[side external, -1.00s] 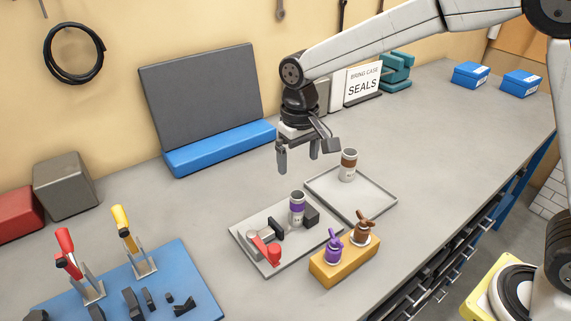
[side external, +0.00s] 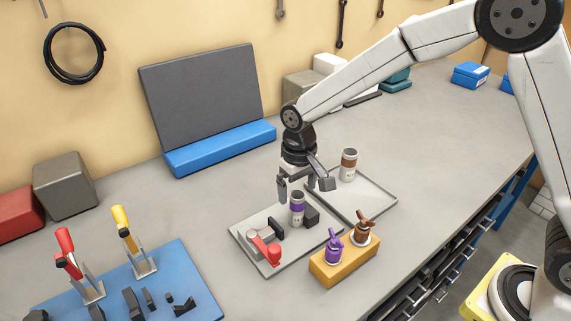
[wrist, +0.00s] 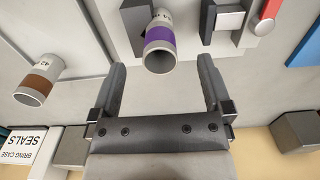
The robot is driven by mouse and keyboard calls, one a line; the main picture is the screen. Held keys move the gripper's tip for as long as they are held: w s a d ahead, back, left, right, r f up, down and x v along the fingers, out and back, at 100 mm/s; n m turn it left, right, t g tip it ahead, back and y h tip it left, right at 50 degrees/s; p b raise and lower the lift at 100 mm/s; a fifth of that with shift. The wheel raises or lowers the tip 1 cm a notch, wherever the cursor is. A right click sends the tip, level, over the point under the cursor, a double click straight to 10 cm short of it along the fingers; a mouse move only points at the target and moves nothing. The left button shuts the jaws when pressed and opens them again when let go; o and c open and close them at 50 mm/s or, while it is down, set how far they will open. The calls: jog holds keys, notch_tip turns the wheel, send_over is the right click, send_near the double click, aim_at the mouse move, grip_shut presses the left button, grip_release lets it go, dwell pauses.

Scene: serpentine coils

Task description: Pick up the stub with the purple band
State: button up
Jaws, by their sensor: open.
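The stub with the purple band (side external: 297,207) stands upright on a grey plate (side external: 262,222), between dark clamp blocks. In the wrist view the purple-banded stub (wrist: 160,45) lies ahead of and between my open fingers. My gripper (side external: 297,187) is open and low, just behind and above that stub, with no visible contact. It also shows in the wrist view (wrist: 162,85), empty. A similar stub with a brown band (side external: 348,165) stands on the light tray (side external: 378,199) to the right; it also shows in the wrist view (wrist: 40,80).
A red-handled clamp (side external: 267,250) sits on the plate's left part. A yellow block (side external: 343,262) with purple and brown winged pieces stands in front. A blue board (side external: 172,285) with upright toggle clamps is at left.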

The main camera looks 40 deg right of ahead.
aim_at(297, 202)
jog(key=shift+f, duration=2.2)
grip_shut()
